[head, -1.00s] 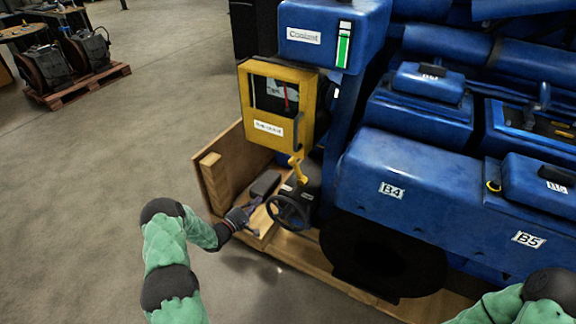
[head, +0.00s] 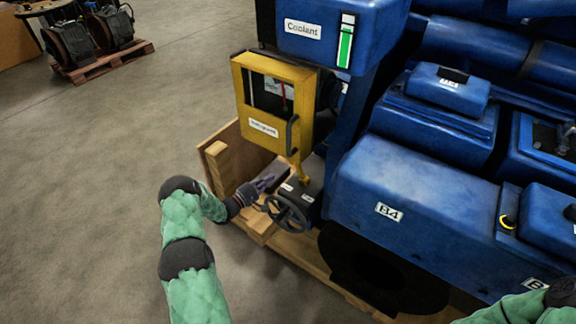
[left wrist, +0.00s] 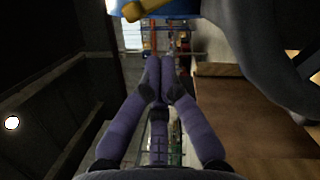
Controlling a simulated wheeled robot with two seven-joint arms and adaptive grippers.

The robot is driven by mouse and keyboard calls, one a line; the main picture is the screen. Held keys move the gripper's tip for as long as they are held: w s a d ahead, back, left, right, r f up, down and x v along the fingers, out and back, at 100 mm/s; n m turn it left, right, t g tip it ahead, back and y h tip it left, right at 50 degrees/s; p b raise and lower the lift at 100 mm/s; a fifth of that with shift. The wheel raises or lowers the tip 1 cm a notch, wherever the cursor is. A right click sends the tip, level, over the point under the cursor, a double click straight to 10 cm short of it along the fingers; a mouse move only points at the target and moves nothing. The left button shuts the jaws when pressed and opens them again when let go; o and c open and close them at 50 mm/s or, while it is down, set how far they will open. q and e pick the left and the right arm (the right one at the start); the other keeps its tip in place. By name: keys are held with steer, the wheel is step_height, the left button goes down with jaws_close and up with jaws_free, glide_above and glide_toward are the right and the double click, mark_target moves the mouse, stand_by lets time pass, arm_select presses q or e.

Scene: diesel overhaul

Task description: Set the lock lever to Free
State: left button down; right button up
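The lock lever, a small yellow lever (head: 303,174), stands at the dark housing below the yellow box, left of the blue engine. Two small white labels (head: 288,187) sit on the housing; their words are too small to read. A yellow piece (left wrist: 160,9), seemingly the lever, crosses the top of the left wrist view. My left gripper (head: 266,183) is a short way left of the lever and not touching it. Its purple fingers (left wrist: 160,62) lie together at the tips with nothing between them. My right gripper is out of view.
A dark handwheel (head: 286,212) is just below the left gripper. The yellow box (head: 272,108) with a dark handle hangs above. A wooden crate wall (head: 216,165) stands to the left. Blue engine covers fill the right; open floor lies left.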

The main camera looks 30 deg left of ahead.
mark_target(294, 164)
arm_select(q)
steer(key=b+x, duration=0.2)
steer(key=x, duration=0.8)
steer(key=shift+d, duration=0.1)
steer(key=shift+d+r, duration=0.1)
steer(key=shift+d+r+m, duration=0.15)
steer(key=shift+m, duration=0.25)
steer(key=shift+d+r, duration=0.15)
steer(key=shift+d+r+m+g+p, duration=0.25)
steer(key=shift+d+r+m, duration=0.2)
steer(key=shift+m, duration=0.3)
steer(key=shift+d+r+m+g+p, duration=0.1)
steer(key=shift+d+r+m+g, duration=0.2)
steer(key=shift+d+m, duration=0.35)
steer(key=d+m, duration=0.2)
steer(key=d, duration=0.4)
steer(key=shift+s+r+m+p, duration=0.3)
steer(key=shift+r+p, duration=0.1)
steer(key=shift+r, duration=0.05)
steer(key=shift+d, duration=0.1)
steer(key=shift+s+g, duration=0.1)
steer(key=shift+g, duration=0.15)
